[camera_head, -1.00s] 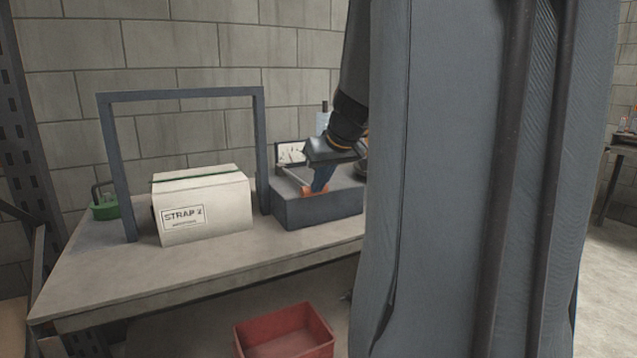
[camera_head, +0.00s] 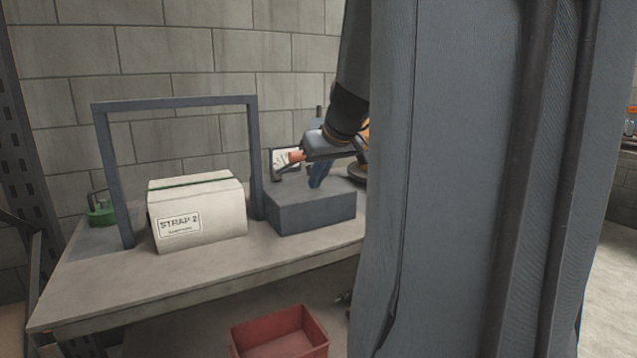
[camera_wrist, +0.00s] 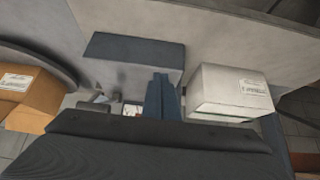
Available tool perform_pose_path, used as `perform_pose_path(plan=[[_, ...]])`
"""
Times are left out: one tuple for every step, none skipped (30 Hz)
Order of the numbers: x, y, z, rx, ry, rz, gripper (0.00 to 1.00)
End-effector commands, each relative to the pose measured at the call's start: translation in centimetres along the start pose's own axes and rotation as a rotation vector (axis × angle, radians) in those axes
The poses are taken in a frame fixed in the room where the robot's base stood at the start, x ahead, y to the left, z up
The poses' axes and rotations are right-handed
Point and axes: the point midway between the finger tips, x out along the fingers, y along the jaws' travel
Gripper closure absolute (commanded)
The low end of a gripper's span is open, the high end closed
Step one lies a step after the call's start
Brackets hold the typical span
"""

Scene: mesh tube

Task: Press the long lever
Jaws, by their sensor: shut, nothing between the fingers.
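The long lever has an orange grip (camera_head: 289,158), which stands raised in front of the white gauge at the back of the dark grey block (camera_head: 311,211). The block sits on the workbench and also shows in the wrist view (camera_wrist: 135,52). My gripper (camera_head: 316,184) is shut and empty, with its blue fingers pointing down over the block, to the right of the orange grip. I cannot tell whether it touches the lever. The shut fingers also show in the wrist view (camera_wrist: 160,78). The lever's rod is partly hidden by my gripper.
A white carton marked STRAP 2 (camera_head: 198,213) stands left of the block, under a grey frame (camera_head: 172,102). A green object (camera_head: 101,214) is at the back left. A red bin (camera_head: 280,335) lies below the bench. The bench front (camera_head: 150,285) is clear.

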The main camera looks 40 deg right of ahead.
Motion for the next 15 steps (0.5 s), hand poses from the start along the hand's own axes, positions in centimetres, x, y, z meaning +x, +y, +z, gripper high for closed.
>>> perform_pose_path(plan=[[-1.2,0.1,0.5,0.001,0.004,0.003,1.00],[-1.8,0.1,0.8,0.002,0.005,0.004,1.00],[-2.4,0.1,1.2,0.002,0.004,0.004,1.00],[-3.0,0.1,1.4,0.002,0.005,0.004,1.00],[-3.5,0.2,1.7,0.003,0.005,0.005,1.00],[-4.3,0.2,2.0,0.003,0.006,0.006,1.00],[-4.8,0.2,2.3,0.003,0.006,0.006,1.00],[-5.3,0.2,2.5,0.003,0.007,0.006,1.00],[-5.9,0.2,2.8,0.003,0.005,0.005,1.00],[-6.3,0.2,3.0,0.003,0.006,0.006,1.00],[-6.7,0.2,3.2,0.003,0.007,0.006,1.00],[-7.2,0.2,3.4,0.003,0.006,0.005,1.00],[-7.5,0.2,3.5,0.003,0.006,0.005,1.00],[-7.8,0.2,3.7,0.003,0.006,0.005,1.00],[-8.1,0.2,3.9,0.004,0.006,0.005,1.00]])
